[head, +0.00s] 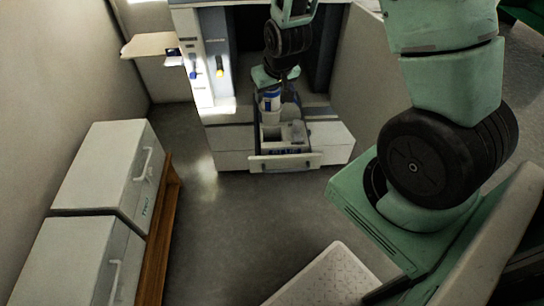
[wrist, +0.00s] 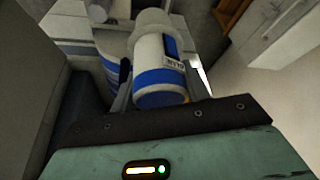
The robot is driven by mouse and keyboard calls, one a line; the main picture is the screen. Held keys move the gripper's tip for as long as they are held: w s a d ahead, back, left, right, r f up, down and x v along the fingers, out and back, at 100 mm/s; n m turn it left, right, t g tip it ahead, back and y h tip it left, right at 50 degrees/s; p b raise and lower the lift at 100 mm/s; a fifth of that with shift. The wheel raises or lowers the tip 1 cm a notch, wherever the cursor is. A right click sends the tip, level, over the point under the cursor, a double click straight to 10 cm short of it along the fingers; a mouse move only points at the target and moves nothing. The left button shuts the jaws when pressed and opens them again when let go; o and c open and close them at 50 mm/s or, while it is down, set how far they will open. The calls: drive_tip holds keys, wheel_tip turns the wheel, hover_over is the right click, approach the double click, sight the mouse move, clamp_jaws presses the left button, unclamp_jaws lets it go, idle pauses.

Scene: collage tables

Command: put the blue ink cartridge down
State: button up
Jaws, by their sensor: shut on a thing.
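The blue ink cartridge (head: 271,103) is a white cylinder with a blue band. My gripper (head: 272,88) is shut on it and holds it above the open drawer (head: 285,162) of the large machine. In the wrist view the cartridge (wrist: 158,72) fills the middle, with a blue band at its near end and a dark label on its side. My gripper's green body covers the bottom of that view, and the fingertips are mostly hidden. I cannot tell whether the cartridge's far end touches anything in the drawer.
Another blue and white object (wrist: 111,75) shows left of the cartridge in the wrist view. The machine's lit panel (head: 205,70) carries a blue and a yellow part. White cases (head: 105,165) stand on a wooden bench at left. The floor (head: 230,225) between is clear.

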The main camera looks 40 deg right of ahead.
sight(271, 121)
drive_tip(key=shift+d+f+b, duration=0.35)
drive_tip(key=shift+f+b, duration=0.5)
drive_tip(key=shift+f, duration=0.05)
wheel_tip(271, 121, down, 10)
drive_tip(key=shift+w+r+b, duration=0.1)
drive_tip(key=shift+r+b, duration=0.15)
drive_tip(key=shift+b, duration=0.6)
drive_tip(key=shift+f, duration=0.1)
drive_tip(key=o, duration=1.1)
drive_tip(key=shift+c, duration=0.2)
